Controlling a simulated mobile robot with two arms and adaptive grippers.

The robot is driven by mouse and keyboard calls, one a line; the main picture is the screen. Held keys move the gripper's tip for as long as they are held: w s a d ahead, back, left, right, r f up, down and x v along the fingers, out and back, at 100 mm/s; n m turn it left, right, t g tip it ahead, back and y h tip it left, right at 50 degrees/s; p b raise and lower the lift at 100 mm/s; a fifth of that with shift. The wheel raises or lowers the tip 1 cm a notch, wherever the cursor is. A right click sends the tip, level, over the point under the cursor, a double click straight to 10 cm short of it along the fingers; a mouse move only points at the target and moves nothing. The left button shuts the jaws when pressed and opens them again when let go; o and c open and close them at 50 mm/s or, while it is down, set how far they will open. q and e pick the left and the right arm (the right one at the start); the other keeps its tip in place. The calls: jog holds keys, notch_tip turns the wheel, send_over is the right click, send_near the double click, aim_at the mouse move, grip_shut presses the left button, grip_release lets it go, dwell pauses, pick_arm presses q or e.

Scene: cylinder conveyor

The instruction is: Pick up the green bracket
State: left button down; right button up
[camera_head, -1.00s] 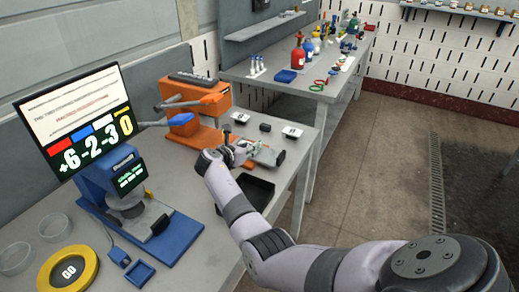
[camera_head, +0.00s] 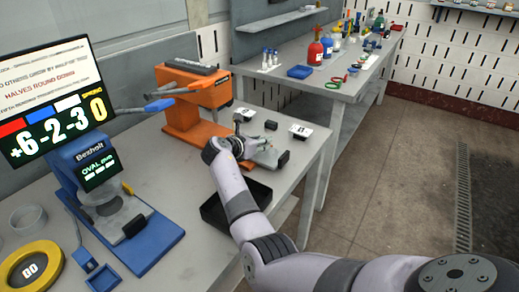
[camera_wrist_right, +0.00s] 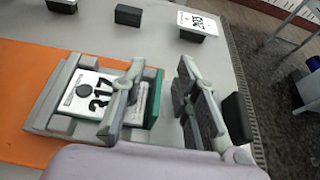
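A green bracket (camera_wrist_right: 156,97) shows in the right wrist view as a narrow green edge beside a grey fixture (camera_wrist_right: 62,92) with a white plate marked 317. My right gripper (camera_wrist_right: 160,100) is open, with one finger over the plate side and the other on the far side of the green edge. The green edge lies between the fingers in the picture; I cannot tell whether they touch it. In the head view the right gripper (camera_head: 251,147) is over the fixture at the bench's right side, and the bracket is mostly hidden there. My left gripper is not in view.
An orange press (camera_head: 196,105) stands behind the fixture. A black tray (camera_head: 212,212) lies in front, partly behind my arm. Small plates and black blocks (camera_head: 271,125) lie nearby.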

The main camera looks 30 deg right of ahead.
jog(key=shift+w+d, duration=0.1)
jog(key=shift+r, duration=0.1)
jog(key=shift+a+r, duration=0.2)
jog(key=shift+a, duration=0.3)
jog(key=shift+c, duration=1.4)
jog(key=shift+d+f, duration=0.1)
jog(key=shift+c, duration=0.7)
grip_shut()
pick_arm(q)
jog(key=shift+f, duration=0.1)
